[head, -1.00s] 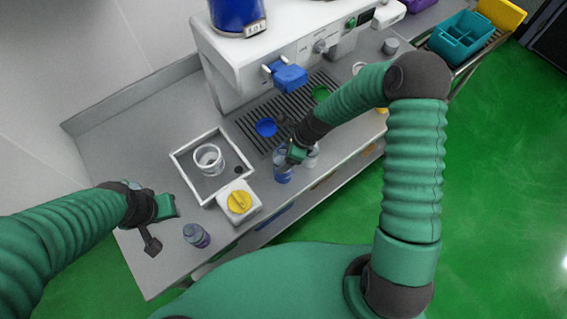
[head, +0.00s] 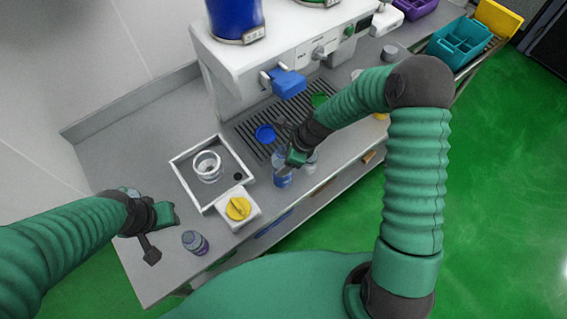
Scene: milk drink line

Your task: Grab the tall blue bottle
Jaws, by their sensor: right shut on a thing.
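The tall blue bottle (head: 283,179) stands near the counter's front edge, in front of the drip grate. My right gripper (head: 296,158) is shut on its upper part, which is mostly hidden by the jaws.
A small bottle with a purple lower part (head: 195,243) stands at the front left. A white square tray (head: 182,172) holds a clear cup (head: 207,166). A box with a yellow knob (head: 238,209) sits beside it. The white machine (head: 232,65) stands behind the drip grate (head: 297,105).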

